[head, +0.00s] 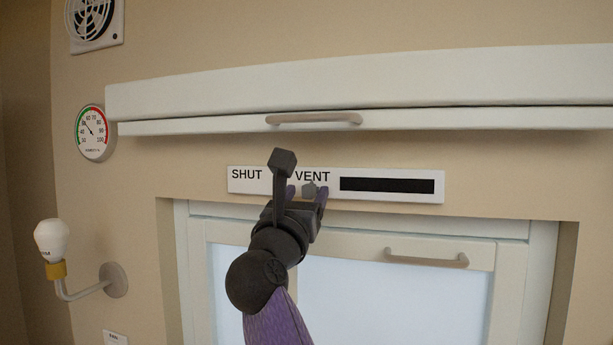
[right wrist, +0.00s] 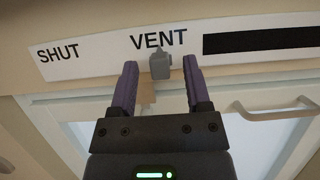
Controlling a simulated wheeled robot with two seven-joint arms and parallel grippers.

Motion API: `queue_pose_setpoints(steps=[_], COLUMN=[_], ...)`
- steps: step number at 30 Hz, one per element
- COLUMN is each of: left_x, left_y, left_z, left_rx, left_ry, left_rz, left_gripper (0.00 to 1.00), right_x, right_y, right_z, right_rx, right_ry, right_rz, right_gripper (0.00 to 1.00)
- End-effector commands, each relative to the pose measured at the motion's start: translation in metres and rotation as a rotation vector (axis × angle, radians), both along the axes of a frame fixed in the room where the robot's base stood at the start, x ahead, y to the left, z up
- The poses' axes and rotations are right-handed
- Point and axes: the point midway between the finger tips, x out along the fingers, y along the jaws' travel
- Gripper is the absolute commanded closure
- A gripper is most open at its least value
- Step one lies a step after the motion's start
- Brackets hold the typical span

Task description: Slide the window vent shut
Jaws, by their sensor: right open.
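The window vent is a white strip (head: 390,199) above the window, printed SHUT at its left end and VENT near the middle, with a dark slot (head: 388,185) in its right half. A small grey knob (head: 309,188) stands out from it just under the word VENT, left of the slot. In the right wrist view the knob (right wrist: 160,66) shows between the fingertips, with a gap on each side. My right gripper (head: 306,196) is open, one finger on each side of the knob. My left gripper is not in view.
A white overhead cabinet with a handle (head: 314,119) juts out above the strip. The window frame has a handle (head: 426,258) below it. A round gauge (head: 92,133), a wall lamp (head: 52,241) and a fan grille (head: 92,18) are at the left.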

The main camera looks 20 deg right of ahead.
Motion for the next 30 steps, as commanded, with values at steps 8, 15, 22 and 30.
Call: queue_pose_setpoints(steps=[8,15,22,30], left_x=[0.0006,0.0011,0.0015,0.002], left_y=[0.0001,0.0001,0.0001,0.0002], left_z=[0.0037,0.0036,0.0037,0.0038], left_rx=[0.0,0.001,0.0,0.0], left_ry=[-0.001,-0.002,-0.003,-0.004], left_rz=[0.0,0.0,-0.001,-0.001], left_gripper=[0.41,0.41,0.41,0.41], right_x=[0.0066,0.0065,0.0064,0.0064], right_y=[-0.0047,-0.0045,-0.0043,-0.0043], right_z=[0.0021,0.0018,0.0019,0.0019], right_rx=[0.0,-0.001,-0.001,-0.002], right_ry=[0.0,0.001,0.001,0.001], right_rz=[0.0,0.0,0.0,-0.001], right_gripper=[0.38,0.76,1.0,1.0])
